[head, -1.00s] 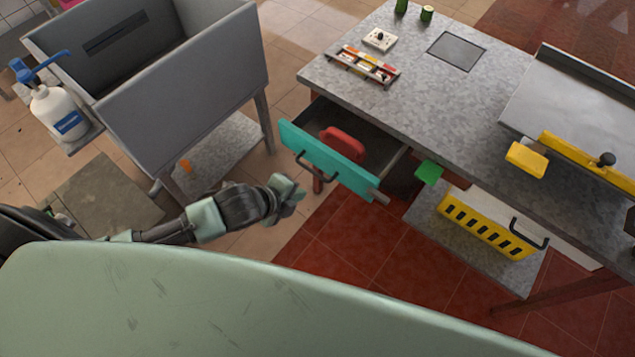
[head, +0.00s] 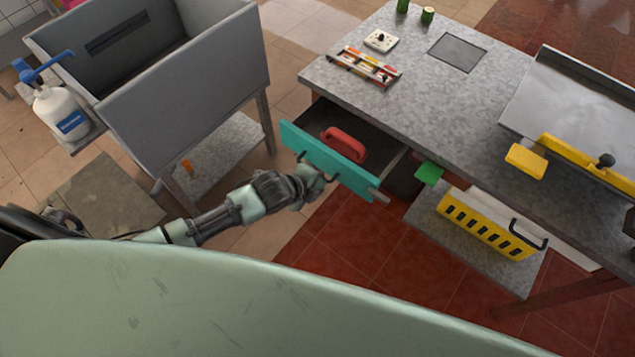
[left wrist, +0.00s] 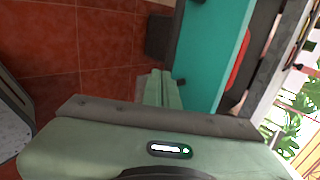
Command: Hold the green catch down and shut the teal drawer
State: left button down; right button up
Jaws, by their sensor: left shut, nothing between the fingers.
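The teal drawer (head: 350,174) stands pulled out from under the grey worktop, with a dark bar handle on its front. A red-handled thing (head: 346,143) lies inside it. The green catch (head: 428,173) sticks out under the worktop edge, right of the drawer. My left gripper (head: 318,178) is shut and empty, at the drawer's front by the handle; I cannot tell whether it touches. In the left wrist view the shut fingers (left wrist: 160,88) are beside the teal front (left wrist: 212,60). My right gripper is not in view.
A yellow slotted basket (head: 485,226) sits on the lower shelf, right of the catch. A yellow tab (head: 526,160) juts out at the worktop edge. A grey sink (head: 185,85) stands at the left. Red floor is clear below the drawer.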

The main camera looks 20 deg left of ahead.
aim_at(350, 153)
pick_arm(q)
jog(key=w+d+b, duration=0.1)
jog(key=w, duration=0.2)
jog(key=w+d+b, duration=0.1)
jog(key=w, duration=0.3)
jog(key=w+d+b, duration=0.2)
jog(key=w, duration=0.2)
jog(key=shift+w+d+f, duration=0.1)
jog(key=shift+w+f, duration=0.05)
jog(key=shift+w, duration=0.1)
jog(key=shift+w+d, duration=0.1)
jog(key=shift+w, duration=0.35)
